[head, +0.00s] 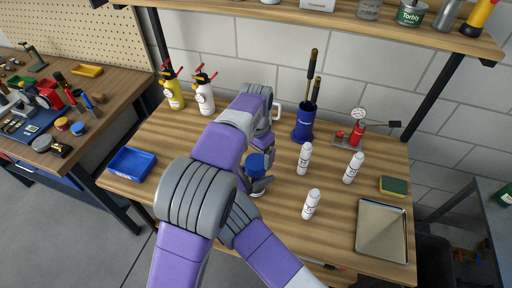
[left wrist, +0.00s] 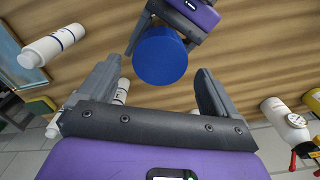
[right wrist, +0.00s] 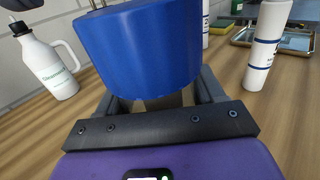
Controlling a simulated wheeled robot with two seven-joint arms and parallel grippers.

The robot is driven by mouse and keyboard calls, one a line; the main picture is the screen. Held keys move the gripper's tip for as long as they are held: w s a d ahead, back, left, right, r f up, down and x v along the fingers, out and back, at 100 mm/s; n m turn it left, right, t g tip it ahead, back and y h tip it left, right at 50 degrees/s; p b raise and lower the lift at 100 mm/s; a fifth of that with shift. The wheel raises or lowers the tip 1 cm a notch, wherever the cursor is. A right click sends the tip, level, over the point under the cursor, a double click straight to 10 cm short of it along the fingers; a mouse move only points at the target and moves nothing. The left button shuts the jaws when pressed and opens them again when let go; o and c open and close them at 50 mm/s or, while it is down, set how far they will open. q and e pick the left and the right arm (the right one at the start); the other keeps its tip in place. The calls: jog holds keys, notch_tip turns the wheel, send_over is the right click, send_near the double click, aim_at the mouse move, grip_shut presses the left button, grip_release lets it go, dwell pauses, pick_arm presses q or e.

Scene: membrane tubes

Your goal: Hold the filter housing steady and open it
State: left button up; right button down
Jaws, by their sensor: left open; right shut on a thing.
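The filter housing stands with its blue cap (head: 256,163) on top, near the middle of the bench. My right gripper (head: 259,186) is shut on the housing body below the cap. In the right wrist view the blue cap (right wrist: 140,50) fills the upper middle and hides most of the body and the fingertips. My left gripper (head: 267,148) is open close to the cap. In the left wrist view the blue cap (left wrist: 160,55) shows between and just beyond the open fingertips, with a gap on both sides. My left arm partly covers the area in the head view.
Several white bottles (head: 304,158) stand right of the housing. A blue holder (head: 303,125) with tools is behind. A blue tray (head: 132,163) lies left, a metal tray (head: 383,229) and sponge (head: 393,186) right. A white jug (right wrist: 52,68) shows in the right wrist view.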

aim_at(256, 161)
pick_arm(q)
notch_tip(256, 161, down, 5)
jog(key=shift+f, duration=0.1)
dwell(0.3)
jog(key=c, duration=1)
jog(key=n, duration=0.4)
jog(key=shift+c, duration=0.3)
jog(key=n, duration=0.5)
jog(key=shift+r, duration=0.3)
jog(key=shift+r, duration=0.95)
